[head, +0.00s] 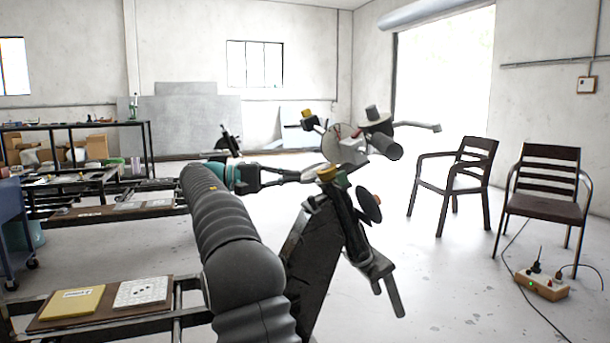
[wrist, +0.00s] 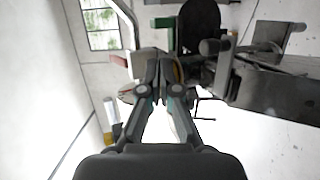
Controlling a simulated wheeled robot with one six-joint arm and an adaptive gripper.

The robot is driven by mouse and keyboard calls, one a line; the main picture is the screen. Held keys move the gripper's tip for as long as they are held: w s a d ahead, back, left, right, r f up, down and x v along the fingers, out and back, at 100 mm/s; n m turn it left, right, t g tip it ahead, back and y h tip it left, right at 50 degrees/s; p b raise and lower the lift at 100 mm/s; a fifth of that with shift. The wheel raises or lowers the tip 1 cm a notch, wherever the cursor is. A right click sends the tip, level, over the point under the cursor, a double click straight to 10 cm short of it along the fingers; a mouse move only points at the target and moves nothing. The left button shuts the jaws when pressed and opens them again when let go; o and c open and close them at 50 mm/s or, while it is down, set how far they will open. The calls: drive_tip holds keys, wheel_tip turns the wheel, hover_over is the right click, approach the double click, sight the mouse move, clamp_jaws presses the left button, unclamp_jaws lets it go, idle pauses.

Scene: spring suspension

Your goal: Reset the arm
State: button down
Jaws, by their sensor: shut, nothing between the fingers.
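My arm reaches forward across the head view, and my gripper (head: 312,174) is at its far end. Its fingers are together with nothing visible between them. In the wrist view, my gripper (wrist: 160,68) points at a cluttered dark metal assembly, its tips overlapping parts of it; I cannot tell whether they touch. The assembly (head: 350,222) stands just beyond and right of my arm in the head view.
Two dark chairs (head: 455,172) (head: 545,190) stand at the right. A power strip (head: 542,284) with cables lies on the floor there. Low benches with boards (head: 100,302) are at the left, near a blue cart (head: 12,228). The floor between benches and chairs is partly open.

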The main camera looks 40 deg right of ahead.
drive_tip(key=shift+w+a, duration=0.25)
drive_tip(key=shift+a, duration=0.15)
drive_tip(key=shift+d, duration=0.1)
